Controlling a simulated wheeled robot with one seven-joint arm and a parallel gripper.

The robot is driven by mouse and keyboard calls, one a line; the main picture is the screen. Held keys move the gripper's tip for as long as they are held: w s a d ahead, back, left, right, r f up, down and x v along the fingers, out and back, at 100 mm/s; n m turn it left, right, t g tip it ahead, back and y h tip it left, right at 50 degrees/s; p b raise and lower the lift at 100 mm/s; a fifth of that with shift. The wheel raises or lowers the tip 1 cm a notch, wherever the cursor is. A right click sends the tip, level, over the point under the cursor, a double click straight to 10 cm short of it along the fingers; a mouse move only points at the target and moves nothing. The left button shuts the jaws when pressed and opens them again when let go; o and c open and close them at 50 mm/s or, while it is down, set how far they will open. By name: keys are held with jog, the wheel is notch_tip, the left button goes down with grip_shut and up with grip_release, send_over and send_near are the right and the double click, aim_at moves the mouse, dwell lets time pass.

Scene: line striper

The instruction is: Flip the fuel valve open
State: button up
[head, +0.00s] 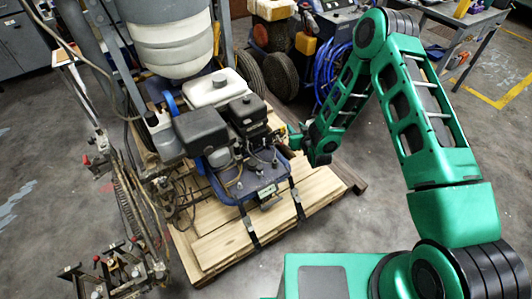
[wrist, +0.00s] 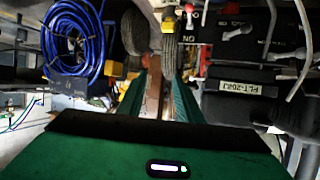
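The line striper's engine (head: 240,125) sits on a wooden pallet, with a white tank (head: 215,88) and black covers. My gripper (head: 300,140) is just right of the engine, its tips close to the engine's side. In the wrist view my gripper (wrist: 163,78) has its two green fingers apart with a gap between them, and nothing is held. Small red-tipped and white levers (wrist: 190,12) lie beyond the fingers, at the upper right, near a black engine panel (wrist: 235,85) with an upside-down "ON" mark. I cannot tell which small part is the fuel valve.
A wooden pallet (head: 220,245) lies under the machine. A coil of blue hose (head: 325,75) is behind my arm, also at upper left in the wrist view (wrist: 72,35). Black wheels (head: 280,75) stand behind the engine. The floor in front is clear.

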jog(key=s+a+f+t, duration=0.1)
jog(key=s+a+f, duration=0.2)
jog(key=s, duration=0.1)
jog(key=s+a+f+m+t+y, duration=0.1)
jog(key=s+a+f+t, duration=0.1)
jog(key=s+a+f, duration=0.1)
jog(key=s+a+f+t, duration=0.1)
jog(key=s+a+f, duration=0.2)
jog(key=s+f, duration=0.2)
jog(key=shift+s+a+f+m, duration=0.1)
jog(key=shift+s+a+m, duration=0.1)
jog(key=shift+s, duration=0.35)
jog(key=shift+s+a+f+m, duration=0.1)
jog(key=shift+s+m, duration=0.1)
jog(key=shift+s, duration=0.35)
jog(key=x, duration=1)
jog(key=shift+w+a+r, duration=0.15)
jog(key=shift+w+r, duration=0.1)
jog(key=shift+w, duration=0.05)
